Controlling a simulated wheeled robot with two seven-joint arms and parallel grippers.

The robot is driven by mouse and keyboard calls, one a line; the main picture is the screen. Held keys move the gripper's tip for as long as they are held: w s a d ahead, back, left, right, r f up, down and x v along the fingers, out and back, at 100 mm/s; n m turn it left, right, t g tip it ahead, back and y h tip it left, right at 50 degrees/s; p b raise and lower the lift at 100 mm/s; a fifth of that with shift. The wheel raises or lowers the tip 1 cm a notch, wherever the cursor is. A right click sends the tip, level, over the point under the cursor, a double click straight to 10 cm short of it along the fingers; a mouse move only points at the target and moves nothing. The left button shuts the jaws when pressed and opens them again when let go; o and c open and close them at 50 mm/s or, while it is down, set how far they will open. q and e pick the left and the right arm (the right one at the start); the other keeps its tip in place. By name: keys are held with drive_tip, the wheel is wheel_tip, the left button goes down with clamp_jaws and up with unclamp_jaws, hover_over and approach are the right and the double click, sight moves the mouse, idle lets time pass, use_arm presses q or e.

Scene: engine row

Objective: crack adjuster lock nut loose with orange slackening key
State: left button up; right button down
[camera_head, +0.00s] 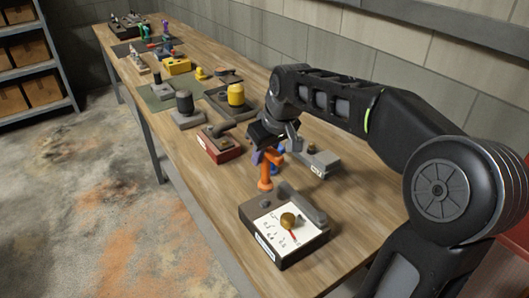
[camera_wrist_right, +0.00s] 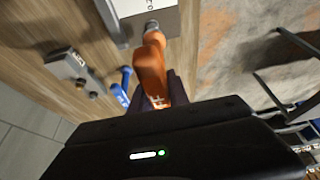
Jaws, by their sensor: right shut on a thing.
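The orange slackening key (camera_head: 266,172) is held upright, business end down, behind the dark box with a white scale plate (camera_head: 268,224). My right gripper (camera_head: 268,148) is shut on its upper part. In the right wrist view the key (camera_wrist_right: 152,68) sticks out from between the fingers (camera_wrist_right: 162,98), its far end close to a grey box (camera_wrist_right: 150,22); I cannot tell whether it touches. The scale box carries a brass knob (camera_head: 288,220), a red pointer and a grey round fitting (camera_head: 285,189). I cannot pick out the lock nut for sure. My left gripper is out of view.
A blue tool (camera_head: 279,158) stands just behind the key and shows in the wrist view (camera_wrist_right: 121,90). A grey labelled box (camera_head: 318,163) is to the right, a red-sided box (camera_head: 220,148) to the left. Several fixtures line the bench towards the wall. Bare wood lies left of the scale box.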

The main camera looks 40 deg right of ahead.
sight(262, 174)
drive_tip(key=shift+w+a+r, duration=0.1)
drive_tip(key=shift+w, duration=0.3)
drive_tip(key=shift+s, duration=0.1)
drive_tip(key=shift+s, duration=0.1)
drive_tip(key=shift+f+b, duration=2.7)
drive_tip(key=shift+f, duration=0.5)
drive_tip(key=shift+f+b, duration=0.3)
